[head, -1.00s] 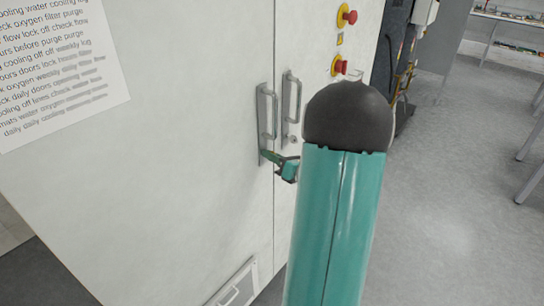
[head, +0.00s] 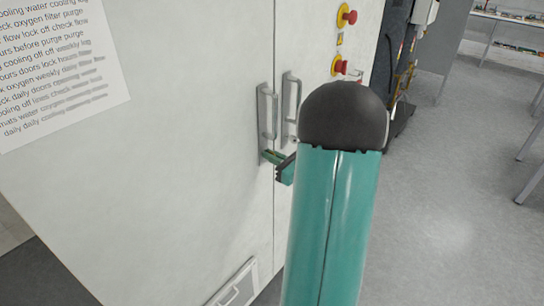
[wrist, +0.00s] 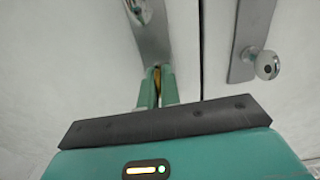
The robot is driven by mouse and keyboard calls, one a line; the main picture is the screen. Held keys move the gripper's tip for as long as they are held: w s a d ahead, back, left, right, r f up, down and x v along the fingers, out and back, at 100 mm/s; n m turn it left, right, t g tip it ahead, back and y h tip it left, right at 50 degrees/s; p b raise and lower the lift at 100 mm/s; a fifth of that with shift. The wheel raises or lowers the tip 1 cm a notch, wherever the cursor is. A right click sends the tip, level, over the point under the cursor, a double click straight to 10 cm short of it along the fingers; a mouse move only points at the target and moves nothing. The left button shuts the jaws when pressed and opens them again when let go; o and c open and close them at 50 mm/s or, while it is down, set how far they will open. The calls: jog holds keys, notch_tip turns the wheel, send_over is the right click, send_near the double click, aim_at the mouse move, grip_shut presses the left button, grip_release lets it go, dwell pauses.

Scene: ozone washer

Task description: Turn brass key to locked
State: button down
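The brass key (wrist: 156,72) shows as a small yellow-brown sliver at the lower end of the left door's handle plate (wrist: 152,40). My gripper (wrist: 157,80) has its two green fingers close together, one on each side of the key, and they look shut on it. In the head view my gripper (head: 268,156) is at the bottom of the left handle plate (head: 262,125). The key is hidden there by the fingers. The key's exact angle cannot be told.
A right handle (head: 290,98) stands beside the door seam, with a round lock knob (wrist: 267,65) low on its plate. Red emergency buttons (head: 347,16) are on the cabinet's upper right. Open grey floor (head: 450,200) lies to the right.

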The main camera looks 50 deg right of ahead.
jog(key=c, duration=1.6)
grip_release()
jog(key=s, duration=0.9)
jog(key=s+d, duration=0.1)
jog(key=s, duration=0.3)
jog(key=shift+s+d, duration=0.1)
jog(key=shift+s, duration=0.25)
